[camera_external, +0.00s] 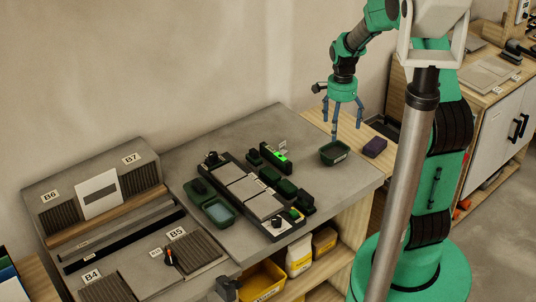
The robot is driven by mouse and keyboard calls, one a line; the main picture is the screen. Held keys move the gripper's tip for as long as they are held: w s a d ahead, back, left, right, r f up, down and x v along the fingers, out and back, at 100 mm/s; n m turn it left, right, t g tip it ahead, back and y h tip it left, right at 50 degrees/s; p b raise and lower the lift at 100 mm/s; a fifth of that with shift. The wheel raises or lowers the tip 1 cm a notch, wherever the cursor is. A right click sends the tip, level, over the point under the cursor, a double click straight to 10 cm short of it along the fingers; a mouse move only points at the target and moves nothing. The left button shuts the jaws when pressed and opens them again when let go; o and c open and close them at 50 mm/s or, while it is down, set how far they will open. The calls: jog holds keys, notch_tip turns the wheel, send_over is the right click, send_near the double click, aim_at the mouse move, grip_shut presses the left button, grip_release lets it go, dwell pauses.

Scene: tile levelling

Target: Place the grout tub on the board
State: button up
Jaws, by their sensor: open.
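A small dark green open tub (334,154) with a pale label stands near the right end of the grey worktop; I take it for the grout tub. My gripper (344,128) hangs just above it with its blue-grey fingers spread apart and nothing held. One finger reaches down close to the tub's rim; I cannot tell whether it touches. A long dark board (237,213) with pale grey tiles (246,187) lies diagonally on the middle of the worktop. A second green tub (218,211) with bluish-grey contents sits along its left side.
Several dark green items (286,188) and a device with a lit green display (279,156) lie right of the board. A purple block (375,147) sits right of the tub. A labelled panel rack (100,205) fills the left. The worktop's front right is clear.

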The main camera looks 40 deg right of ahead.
dwell(0.4)
jog(key=s+a+r+n+t, duration=0.1)
jog(key=s+a+r+n, duration=0.25)
jog(key=a+r, duration=0.45)
jog(key=s+a+r+n+t, duration=0.2)
jog(key=s+a+r+n, duration=0.3)
jog(key=r, duration=0.6)
jog(key=s+a+r+n+t, duration=0.1)
jog(key=s+a+r+n, duration=0.3)
jog(key=s+a, duration=0.2)
jog(key=s+a+r+n+t, duration=0.1)
jog(key=s+a+r+n, duration=0.3)
jog(key=s+a, duration=0.3)
jog(key=shift+s+r+n+t, duration=0.15)
jog(key=shift+s+n+t, duration=0.25)
jog(key=shift+s+n, duration=0.6)
jog(key=shift+s+m, duration=0.2)
jog(key=shift+m, duration=0.05)
jog(key=shift+o, duration=0.8)
